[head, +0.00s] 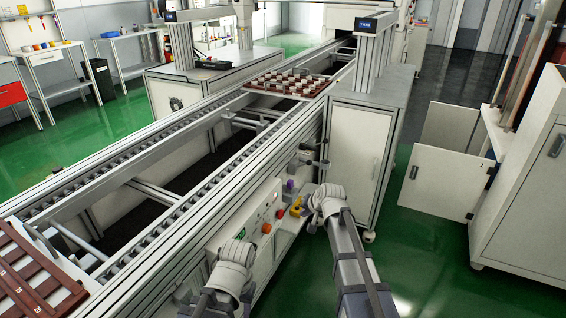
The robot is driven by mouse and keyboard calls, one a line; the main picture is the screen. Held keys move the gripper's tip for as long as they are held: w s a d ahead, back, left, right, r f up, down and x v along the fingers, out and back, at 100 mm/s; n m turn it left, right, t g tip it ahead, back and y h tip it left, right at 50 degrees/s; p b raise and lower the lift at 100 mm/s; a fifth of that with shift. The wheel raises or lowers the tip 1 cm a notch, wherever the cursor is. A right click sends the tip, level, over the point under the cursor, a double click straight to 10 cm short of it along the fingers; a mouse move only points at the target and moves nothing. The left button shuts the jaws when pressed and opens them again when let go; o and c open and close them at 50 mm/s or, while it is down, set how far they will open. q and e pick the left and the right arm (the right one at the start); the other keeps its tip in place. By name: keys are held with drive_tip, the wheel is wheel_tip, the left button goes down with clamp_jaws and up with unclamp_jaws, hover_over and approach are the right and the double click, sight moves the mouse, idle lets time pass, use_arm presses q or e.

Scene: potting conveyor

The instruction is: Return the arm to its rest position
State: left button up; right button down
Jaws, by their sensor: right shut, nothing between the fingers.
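My right arm reaches up from the bottom centre, beside the conveyor's near side. Its gripper (312,160) is small in the picture, in front of the conveyor frame and left of the white cabinet. It is shut and empty. My left arm comes in at the bottom, left of the right arm, with its bent joint in front of the control panel (262,222). I cannot make out the left gripper's fingers. The control panel has red, orange, yellow and purple parts close to my right arm.
The roller conveyor (180,186) runs diagonally. A brown tray (262,88) of pots is on its far part; a numbered brown tray (40,283) is at lower left. A white cabinet (357,150) stands close to my right arm. Green floor is open at right, near an open cabinet door (432,183).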

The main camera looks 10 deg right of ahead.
use_arm(q)
wheel_tip(320, 180, up, 26)
drive_tip(key=p, duration=2.5)
drive_tip(key=shift+p, duration=0.35)
use_arm(e)
drive_tip(key=s+a+r+n+g+h, duration=0.1)
drive_tip(key=s+a+r+n+g, duration=0.1)
drive_tip(key=s+r, duration=0.5)
drive_tip(key=s+a+r+n+g+h, duration=0.1)
drive_tip(key=s+a+r+n+g, duration=0.2)
drive_tip(key=s+r, duration=0.4)
drive_tip(key=s+a+r+n+g+h, duration=0.1)
drive_tip(key=s+a+r+n, duration=0.3)
drive_tip(key=s, duration=1.2)
wheel_tip(320, 180, up, 4)
drive_tip(key=shift+a+f+g+h, duration=0.25)
drive_tip(key=shift+a+g, duration=0.45)
drive_tip(key=shift+a, duration=0.35)
